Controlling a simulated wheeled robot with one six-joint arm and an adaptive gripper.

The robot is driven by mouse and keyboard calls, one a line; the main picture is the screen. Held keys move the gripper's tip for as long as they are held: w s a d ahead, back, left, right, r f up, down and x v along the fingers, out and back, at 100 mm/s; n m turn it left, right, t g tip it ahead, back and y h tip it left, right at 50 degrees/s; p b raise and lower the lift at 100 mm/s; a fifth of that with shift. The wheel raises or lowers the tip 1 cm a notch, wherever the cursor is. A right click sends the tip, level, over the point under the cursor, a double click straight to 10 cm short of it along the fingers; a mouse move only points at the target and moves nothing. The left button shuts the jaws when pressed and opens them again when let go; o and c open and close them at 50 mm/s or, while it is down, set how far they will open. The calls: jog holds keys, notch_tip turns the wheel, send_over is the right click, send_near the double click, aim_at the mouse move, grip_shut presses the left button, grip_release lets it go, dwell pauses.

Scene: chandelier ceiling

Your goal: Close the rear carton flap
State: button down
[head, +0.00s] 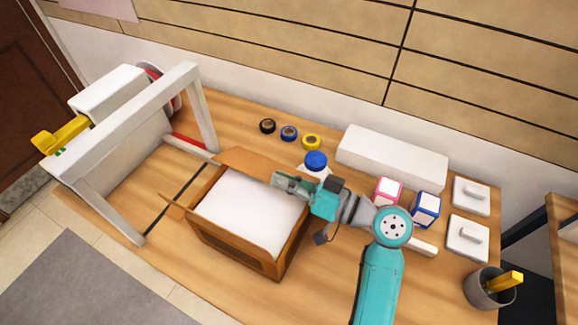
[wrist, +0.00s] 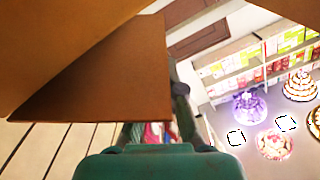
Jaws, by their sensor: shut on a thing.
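The brown carton (head: 235,247) stands open on the table, with a white filling (head: 250,208) inside. Its rear flap (head: 245,161) stands out along the back edge, and a smaller flap (head: 173,207) sticks out at the left. My gripper (head: 278,180) is at the carton's rear right corner, shut on cardboard at the right end of the rear flap. In the wrist view a brown cardboard panel (wrist: 100,75) fills the upper left, right in front of my gripper (wrist: 158,132). The fingertips are mostly hidden there.
A white frame (head: 140,105) with a yellow-handled machine stands left of the carton. Tape rolls (head: 289,133), a blue-capped bottle (head: 316,161) and a long white box (head: 392,157) are behind. Small boxes (head: 426,207) and a pen cup (head: 488,289) stand right.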

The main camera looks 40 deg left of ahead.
aim_at(281, 210)
jog(key=f+n, duration=0.1)
jog(key=s+f+n, duration=0.1)
jog(key=shift+s+d+f+n, duration=0.1)
jog(key=shift+d+n, duration=0.1)
jog(key=shift+n, duration=0.1)
jog(key=shift+s+d+f+n, duration=0.1)
jog(key=shift+s+f+n, duration=0.1)
jog(key=shift+f+n, duration=0.55)
jog(key=shift+s+f+n, duration=0.2)
jog(key=shift+f+n, duration=0.35)
jog(key=shift+n, duration=0.3)
jog(key=c, duration=1.3)
grip_release()
jog(key=v, duration=1.2)
jog(key=shift+f, duration=0.1)
